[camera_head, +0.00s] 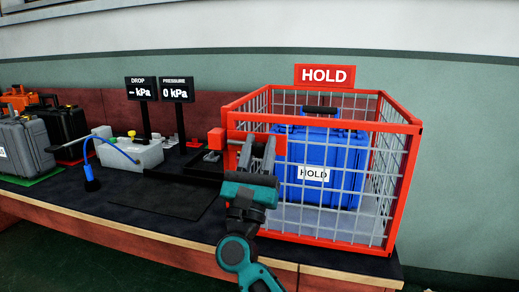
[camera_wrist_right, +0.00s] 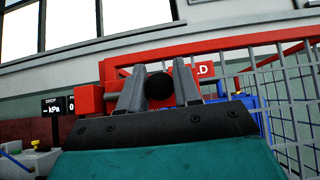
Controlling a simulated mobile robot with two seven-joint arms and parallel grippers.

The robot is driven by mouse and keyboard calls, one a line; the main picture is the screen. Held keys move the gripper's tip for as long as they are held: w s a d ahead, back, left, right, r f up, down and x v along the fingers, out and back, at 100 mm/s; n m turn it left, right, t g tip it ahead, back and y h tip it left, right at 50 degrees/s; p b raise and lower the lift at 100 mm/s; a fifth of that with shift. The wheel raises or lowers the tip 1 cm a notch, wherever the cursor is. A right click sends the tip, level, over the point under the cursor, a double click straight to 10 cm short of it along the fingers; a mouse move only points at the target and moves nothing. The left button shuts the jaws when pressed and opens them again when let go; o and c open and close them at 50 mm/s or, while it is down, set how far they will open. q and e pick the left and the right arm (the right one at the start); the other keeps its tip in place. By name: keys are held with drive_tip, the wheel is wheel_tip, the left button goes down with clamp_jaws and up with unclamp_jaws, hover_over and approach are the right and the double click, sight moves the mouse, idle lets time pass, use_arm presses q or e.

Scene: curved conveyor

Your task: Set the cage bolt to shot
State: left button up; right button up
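The red-framed wire cage (camera_head: 414,165) stands at the right end of the bench. A red block (camera_head: 217,138) and a red bar sit at its front left upper corner; the block also shows in the right wrist view (camera_wrist_right: 88,99). A round black bolt knob (camera_wrist_right: 159,87) fills the narrow gap between the fingertips of my right gripper (camera_head: 258,143). The gripper looks shut on the knob, at the cage's upper left front. The knob is hidden in the head view, and the bolt's travel cannot be made out. My left gripper is not in view.
A blue case (camera_head: 318,150) labelled HOLD stands inside the cage, under a red HOLD sign (camera_head: 325,75). Left of it are DROP and PRESSURE displays (camera_head: 176,90), a grey box (camera_head: 135,154) with a blue hose, and several cases. The dark bench front (camera_head: 160,197) is clear.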

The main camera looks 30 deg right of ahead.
sight(240, 147)
clamp_jaws()
use_arm(q)
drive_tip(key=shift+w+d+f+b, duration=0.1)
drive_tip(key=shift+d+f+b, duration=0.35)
drive_tip(key=shift+b, duration=0.6)
use_arm(e)
drive_tip(key=w+a, duration=0.2)
drive_tip(key=w, duration=0.1)
drive_tip(key=shift+a, duration=0.3)
drive_tip(key=shift+o, duration=2.1)
unclamp_jaws()
drive_tip(key=shift+a, duration=0.1)
